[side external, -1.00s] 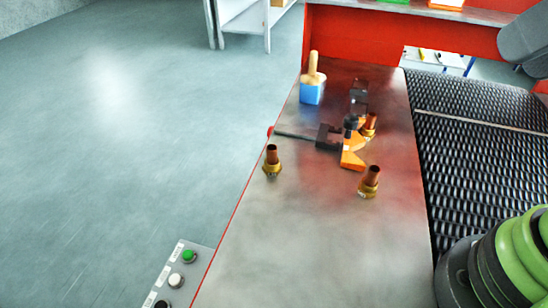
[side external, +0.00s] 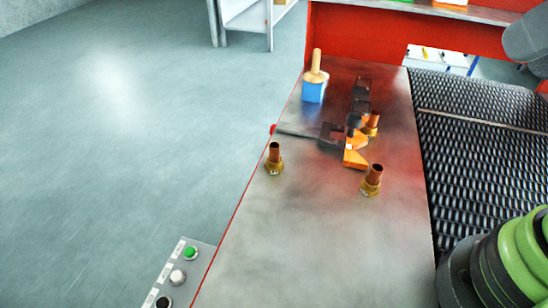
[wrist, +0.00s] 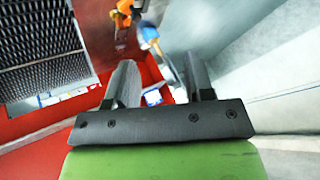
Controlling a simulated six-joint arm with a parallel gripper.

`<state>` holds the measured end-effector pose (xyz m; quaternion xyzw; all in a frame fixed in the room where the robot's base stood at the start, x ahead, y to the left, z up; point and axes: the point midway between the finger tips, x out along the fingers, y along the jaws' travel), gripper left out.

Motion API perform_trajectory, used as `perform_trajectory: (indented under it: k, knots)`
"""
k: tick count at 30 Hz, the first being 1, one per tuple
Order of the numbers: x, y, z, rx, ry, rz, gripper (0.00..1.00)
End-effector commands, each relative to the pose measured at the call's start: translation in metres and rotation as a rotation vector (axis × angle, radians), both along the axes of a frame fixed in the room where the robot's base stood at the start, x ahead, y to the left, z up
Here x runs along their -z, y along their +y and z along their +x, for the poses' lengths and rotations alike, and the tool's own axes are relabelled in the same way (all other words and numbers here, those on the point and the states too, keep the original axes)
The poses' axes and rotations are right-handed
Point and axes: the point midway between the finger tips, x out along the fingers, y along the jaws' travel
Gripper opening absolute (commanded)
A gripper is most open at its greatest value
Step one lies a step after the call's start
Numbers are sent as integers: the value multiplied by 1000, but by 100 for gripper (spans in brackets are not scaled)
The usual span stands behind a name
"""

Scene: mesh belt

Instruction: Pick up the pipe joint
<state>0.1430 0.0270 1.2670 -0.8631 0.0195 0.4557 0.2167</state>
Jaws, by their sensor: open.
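Three copper-and-brass pipe joints stand upright on the metal table in the side view: one near the left edge (side external: 274,160), one right of centre (side external: 372,182), and one farther back (side external: 372,123), partly hidden by an orange and black clamp. I cannot tell which one the task means. My gripper (wrist: 160,68) shows in the wrist view with its two dark fingers wide apart and nothing between them. Its fingers are not visible in the side view. No pipe joint can be made out clearly in the wrist view.
The orange and black clamp (side external: 355,156) lies mid-table, its bar reaching left. A blue block with a wooden handle (side external: 313,90) stands behind. A mesh belt (side external: 480,150) runs along the right, and a red wall (side external: 360,40) closes the back. The near table is clear.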

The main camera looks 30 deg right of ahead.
Motion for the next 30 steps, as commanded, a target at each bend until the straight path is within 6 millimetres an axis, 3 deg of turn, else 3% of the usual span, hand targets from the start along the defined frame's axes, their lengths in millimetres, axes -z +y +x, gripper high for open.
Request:
perform_trajectory:
  k: [11, 16, 20, 23, 30]
  knots:
    - [0, 0, 0, -2, 0, -2, 53]
    - [-1, 0, 16, -161, -2, -132, 53]
    - [1, 3, 53, -520, -11, -403, 53]
    - [10, 11, 88, -882, -30, -649, 53]
    - [61, 53, 166, -1821, -122, -1176, 53]
